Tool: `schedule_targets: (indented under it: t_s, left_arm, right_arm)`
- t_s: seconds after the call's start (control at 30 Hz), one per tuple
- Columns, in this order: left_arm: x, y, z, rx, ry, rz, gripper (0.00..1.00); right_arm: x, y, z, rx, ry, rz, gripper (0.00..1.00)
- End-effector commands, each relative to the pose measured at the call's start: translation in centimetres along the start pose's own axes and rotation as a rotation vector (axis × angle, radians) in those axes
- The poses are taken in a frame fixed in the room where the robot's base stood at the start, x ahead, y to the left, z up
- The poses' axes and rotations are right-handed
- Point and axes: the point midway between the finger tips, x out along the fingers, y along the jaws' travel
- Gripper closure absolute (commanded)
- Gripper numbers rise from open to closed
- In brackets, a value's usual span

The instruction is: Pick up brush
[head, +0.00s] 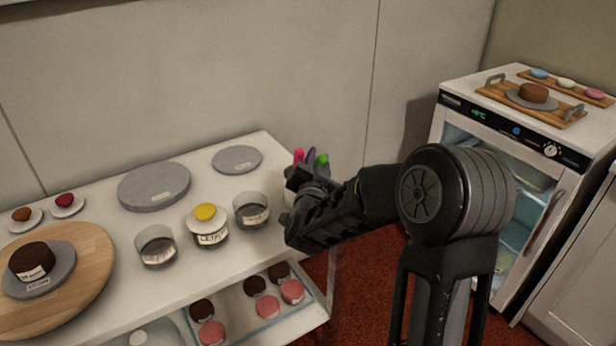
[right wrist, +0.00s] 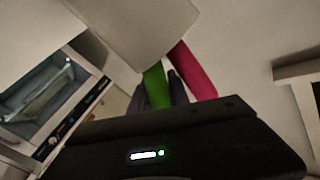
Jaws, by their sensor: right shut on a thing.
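The brush heads cannot be made out. My left gripper is not in view.
The counter (head: 110,205) holds grey turntables (head: 154,187), glass jars (head: 252,210), a yellow-topped jar (head: 205,213) and a wooden board (head: 85,275) with a chocolate cake (head: 32,262). Below is a tray of small cakes (head: 293,291). A glass-doored cooler (head: 520,180) stands at right.

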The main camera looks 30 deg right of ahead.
Motion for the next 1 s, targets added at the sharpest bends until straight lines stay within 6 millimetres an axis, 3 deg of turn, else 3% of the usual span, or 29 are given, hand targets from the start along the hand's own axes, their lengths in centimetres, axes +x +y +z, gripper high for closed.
schedule_targets:
  t_s: [0.57,0.77,1.0]
  left_arm:
    - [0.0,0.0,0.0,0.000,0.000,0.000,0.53]
    - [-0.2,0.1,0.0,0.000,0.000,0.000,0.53]
    - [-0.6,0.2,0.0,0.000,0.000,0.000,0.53]
  right_arm:
    - [0.0,0.0,-0.3,0.001,0.001,0.000,1.00]
    - [-0.2,-0.1,-1.8,0.001,0.003,0.000,1.00]
    - [-0.7,-0.2,-5.2,0.004,0.005,0.000,1.00]
